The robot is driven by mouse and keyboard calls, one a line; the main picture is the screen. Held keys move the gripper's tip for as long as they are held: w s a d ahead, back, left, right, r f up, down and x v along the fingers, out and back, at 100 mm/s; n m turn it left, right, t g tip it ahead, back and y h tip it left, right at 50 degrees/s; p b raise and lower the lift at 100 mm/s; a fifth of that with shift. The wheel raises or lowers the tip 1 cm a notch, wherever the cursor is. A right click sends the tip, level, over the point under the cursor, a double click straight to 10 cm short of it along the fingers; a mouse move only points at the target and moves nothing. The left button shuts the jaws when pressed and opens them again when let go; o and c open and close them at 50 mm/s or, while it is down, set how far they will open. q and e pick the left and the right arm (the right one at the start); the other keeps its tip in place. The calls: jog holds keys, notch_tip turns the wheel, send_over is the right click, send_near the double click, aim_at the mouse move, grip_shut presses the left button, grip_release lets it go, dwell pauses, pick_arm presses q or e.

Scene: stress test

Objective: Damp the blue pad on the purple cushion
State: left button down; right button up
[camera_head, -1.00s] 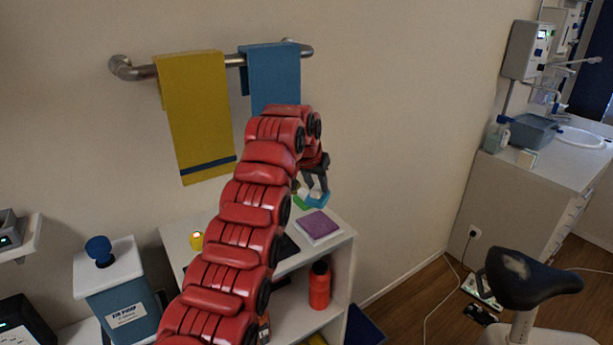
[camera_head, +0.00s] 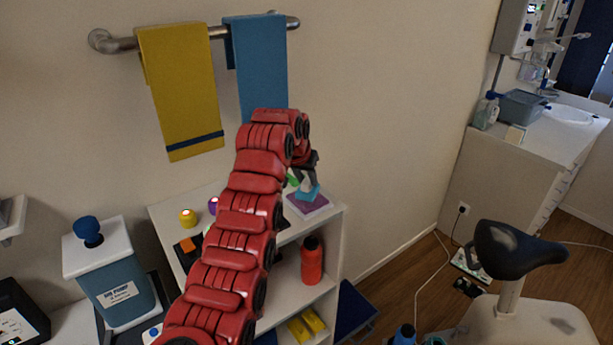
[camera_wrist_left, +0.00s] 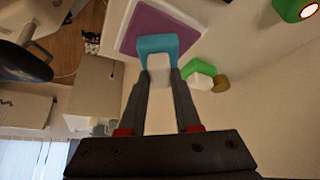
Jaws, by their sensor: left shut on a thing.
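My left gripper (camera_head: 309,181) is shut on a blue pad (camera_head: 309,192) that has a pale block-shaped back. In the left wrist view the fingers (camera_wrist_left: 159,82) are on either side of that pale part, and the blue pad (camera_wrist_left: 157,43) lies beyond it. The purple cushion (camera_head: 314,208) lies on a white base on top of the white shelf unit. The pad is over the cushion, at or very near its surface; contact is not clear. The cushion also shows in the left wrist view (camera_wrist_left: 133,30). My right gripper is not in view.
A red bottle (camera_head: 311,262) stands on the shelf below. A blue pump container (camera_head: 112,285) stands at left. Towels hang behind.

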aim_at(307, 181)
pick_arm(q)
jog(key=shift+f+b, duration=0.35)
jog(key=shift+f, duration=0.2)
dwell(0.8)
jog(key=shift+s+f+b, duration=0.1)
jog(key=shift+f+b, duration=0.05)
jog(key=shift+b, duration=0.15)
dwell(1.4)
jog(key=shift+r+p, duration=0.35)
jog(key=shift+r, duration=1.45)
jog(key=shift+r+p, duration=0.7)
jog(key=shift+r, duration=1.15)
